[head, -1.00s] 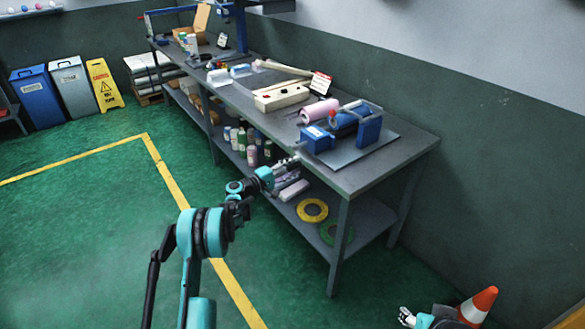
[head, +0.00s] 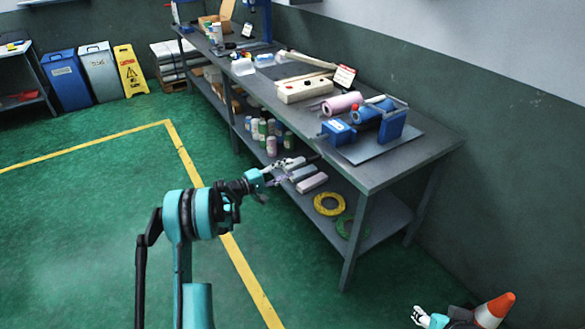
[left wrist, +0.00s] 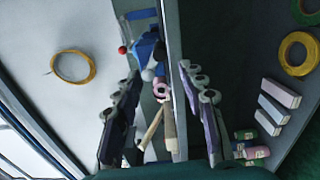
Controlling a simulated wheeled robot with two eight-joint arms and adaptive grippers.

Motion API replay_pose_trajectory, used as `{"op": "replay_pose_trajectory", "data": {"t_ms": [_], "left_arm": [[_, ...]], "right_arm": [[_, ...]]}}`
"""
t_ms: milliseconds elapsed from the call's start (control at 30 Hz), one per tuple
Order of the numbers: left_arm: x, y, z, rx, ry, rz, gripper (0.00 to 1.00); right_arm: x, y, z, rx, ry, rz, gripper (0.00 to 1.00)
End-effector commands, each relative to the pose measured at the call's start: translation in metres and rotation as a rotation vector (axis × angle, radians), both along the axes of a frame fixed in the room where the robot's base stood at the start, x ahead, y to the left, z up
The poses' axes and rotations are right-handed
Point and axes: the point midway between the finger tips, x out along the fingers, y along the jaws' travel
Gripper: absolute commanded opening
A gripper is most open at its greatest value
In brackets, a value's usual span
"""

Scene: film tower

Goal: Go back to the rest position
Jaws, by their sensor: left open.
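My left gripper (head: 292,168) is open and empty, in front of the long edge of the grey workbench (head: 415,160). In the left wrist view its two fingers (left wrist: 160,75) stand wide apart with nothing gripped between them. The blue roll device (head: 392,125) stands on a plate at the near end of the bench, apart from my gripper. A pink roll (head: 342,102) lies beside it. My right gripper (head: 420,314) shows small at the bottom right; its jaw state is unclear.
The lower shelf holds several bottles (head: 272,145), pale boxes (head: 312,182), a yellow ring (head: 329,204) and a green ring. An orange cone (head: 495,308) stands by my right arm. Bins (head: 98,70) and a yellow sign (head: 131,70) stand far left. Open green floor lies left of the bench.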

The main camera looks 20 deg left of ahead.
Motion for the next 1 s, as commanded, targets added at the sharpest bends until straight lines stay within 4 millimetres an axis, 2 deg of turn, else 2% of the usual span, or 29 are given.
{"op": "replay_pose_trajectory", "data": {"t_ms": [400,533,667,767,867,1000], "left_arm": [[0.000,0.000,0.000,0.000,0.000,0.000,0.41],[-0.001,-0.009,0.009,0.029,0.013,-0.008,0.41],[-0.009,-0.038,0.033,0.131,0.058,-0.030,0.41],[-0.027,-0.067,0.056,0.250,0.104,-0.054,0.41],[-0.052,-0.095,0.074,0.379,0.145,-0.080,0.41],[-0.099,-0.127,0.094,0.561,0.190,-0.113,0.41]], "right_arm": [[0.000,0.000,0.000,0.000,0.000,0.000,0.48],[0.000,0.000,0.000,0.000,0.000,0.000,0.48],[0.000,0.000,0.000,0.000,0.000,0.000,0.48],[0.000,0.000,0.000,0.000,0.000,0.000,0.48],[0.000,0.000,0.000,0.000,0.000,0.000,0.48],[0.000,0.000,0.000,0.000,0.000,0.000,0.48]]}}
